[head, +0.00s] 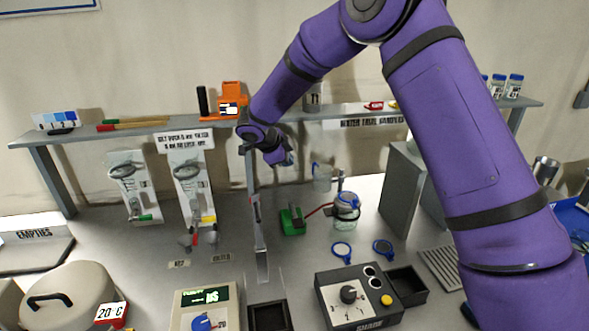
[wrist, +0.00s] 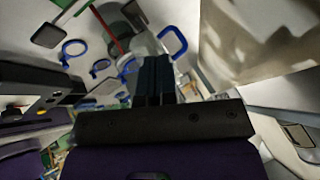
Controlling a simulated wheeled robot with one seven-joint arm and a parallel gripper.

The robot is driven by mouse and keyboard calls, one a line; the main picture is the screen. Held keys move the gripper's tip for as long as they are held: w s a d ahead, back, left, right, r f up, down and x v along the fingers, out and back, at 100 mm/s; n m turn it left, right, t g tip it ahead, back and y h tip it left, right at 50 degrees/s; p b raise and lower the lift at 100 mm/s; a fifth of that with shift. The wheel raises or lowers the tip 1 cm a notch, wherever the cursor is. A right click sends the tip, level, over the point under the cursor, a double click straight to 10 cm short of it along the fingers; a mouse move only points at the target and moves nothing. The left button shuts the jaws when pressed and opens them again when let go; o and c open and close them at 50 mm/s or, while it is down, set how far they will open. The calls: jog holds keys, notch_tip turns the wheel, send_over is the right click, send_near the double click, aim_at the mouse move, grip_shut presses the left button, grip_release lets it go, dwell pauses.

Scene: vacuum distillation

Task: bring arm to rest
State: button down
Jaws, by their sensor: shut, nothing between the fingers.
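My purple arm reaches in from the right of the head view and bends down over the bench. My gripper (head: 288,160) is above the bench, just below the front edge of the shelf. In the wrist view its dark fingers (wrist: 155,62) are together, with nothing between them. A glass vessel with a blue rim (head: 346,207) stands on the bench to the right of and below the gripper. A green device (head: 292,220) stands to its left.
A tall grey stand (head: 257,220) rises beside the gripper. A shelf (head: 160,130) runs behind it, carrying an orange device (head: 230,98). A control box with a knob (head: 355,297), a round lidded pot (head: 70,295) and a grey panel (head: 402,190) occupy the bench.

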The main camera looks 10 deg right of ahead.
notch_tip(320, 180, up, 19)
jog(key=d+n+t+y, duration=0.2)
jog(key=n+t+y, duration=0.1)
jog(key=n+t, duration=0.3)
jog(key=s+r+n+t+y, duration=0.3)
jog(key=s+r+n+y, duration=0.25)
jog(key=s+r, duration=0.45)
jog(key=s+d+f+n+g, duration=0.2)
jog(key=s+d+n, duration=0.1)
jog(key=s, duration=0.8)
jog(key=s+d+f+n+g+h, duration=0.1)
jog(key=s+d, duration=0.5)
jog(key=s, duration=0.6)
jog(key=s+d+f+n+g+h, duration=0.1)
jog(key=s+d+f+n+g, duration=0.2)
jog(key=s, duration=0.8)
jog(key=shift+s+d+f+n+g, duration=0.35)
jog(key=shift+d+n+g, duration=0.5)
jog(key=shift+n, duration=0.3)
